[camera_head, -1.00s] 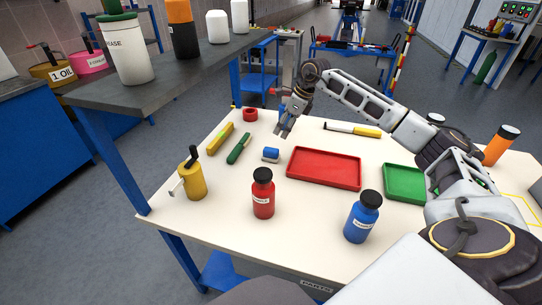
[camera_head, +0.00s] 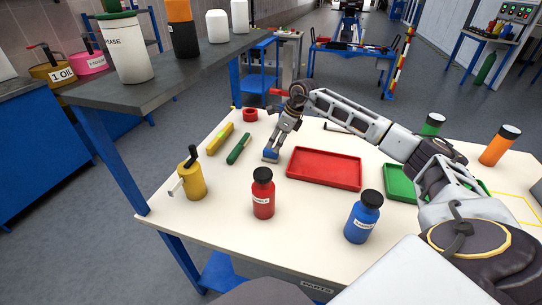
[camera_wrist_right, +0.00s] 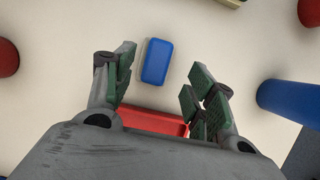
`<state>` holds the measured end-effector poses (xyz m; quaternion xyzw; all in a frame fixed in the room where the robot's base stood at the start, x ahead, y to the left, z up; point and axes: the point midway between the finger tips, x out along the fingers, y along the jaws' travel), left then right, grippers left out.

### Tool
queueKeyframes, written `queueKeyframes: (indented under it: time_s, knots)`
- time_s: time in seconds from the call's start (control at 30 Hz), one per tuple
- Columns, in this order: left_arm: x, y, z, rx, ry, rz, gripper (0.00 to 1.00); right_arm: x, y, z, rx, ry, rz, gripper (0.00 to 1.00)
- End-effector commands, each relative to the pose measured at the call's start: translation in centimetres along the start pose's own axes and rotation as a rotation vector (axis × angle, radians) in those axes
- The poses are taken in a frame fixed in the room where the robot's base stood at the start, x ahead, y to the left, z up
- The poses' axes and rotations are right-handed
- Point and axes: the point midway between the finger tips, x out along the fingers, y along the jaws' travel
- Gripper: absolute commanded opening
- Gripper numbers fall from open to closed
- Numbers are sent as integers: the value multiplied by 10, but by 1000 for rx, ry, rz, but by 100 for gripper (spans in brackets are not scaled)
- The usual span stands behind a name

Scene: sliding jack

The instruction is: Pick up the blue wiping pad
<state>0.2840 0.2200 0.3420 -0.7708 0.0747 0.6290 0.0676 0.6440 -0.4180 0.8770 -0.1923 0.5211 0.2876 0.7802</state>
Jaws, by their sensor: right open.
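The blue wiping pad (camera_head: 270,155) lies on the cream table, left of the red tray. It also shows in the right wrist view (camera_wrist_right: 157,61), blue with a pale edge along its left side. My right gripper (camera_head: 274,148) is over the pad in the head view. In the right wrist view the fingers of my right gripper (camera_wrist_right: 165,88) are spread apart, with nothing between the tips, and the pad lies just beyond them, slightly left of the middle. My left gripper is not in view.
The red tray (camera_head: 324,168) is right of the pad. A green tool (camera_head: 238,148) and a yellow one (camera_head: 220,137) lie to its left. A red bottle (camera_head: 263,194), a blue bottle (camera_head: 362,217) and a yellow oil can (camera_head: 193,180) stand nearer. Table room is clear before the pad.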

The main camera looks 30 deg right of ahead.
Motion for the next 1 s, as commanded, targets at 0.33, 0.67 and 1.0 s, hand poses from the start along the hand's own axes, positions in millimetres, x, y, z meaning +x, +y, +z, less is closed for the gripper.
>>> queueKeyframes:
  time_s: [0.33,0.67,1.0]
  knots:
    - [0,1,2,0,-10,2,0,24,4,0,0,2,3,55]
    - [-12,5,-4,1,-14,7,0,51,4,2,0,0,1,55]
    - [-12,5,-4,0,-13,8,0,52,4,2,0,0,0,55]
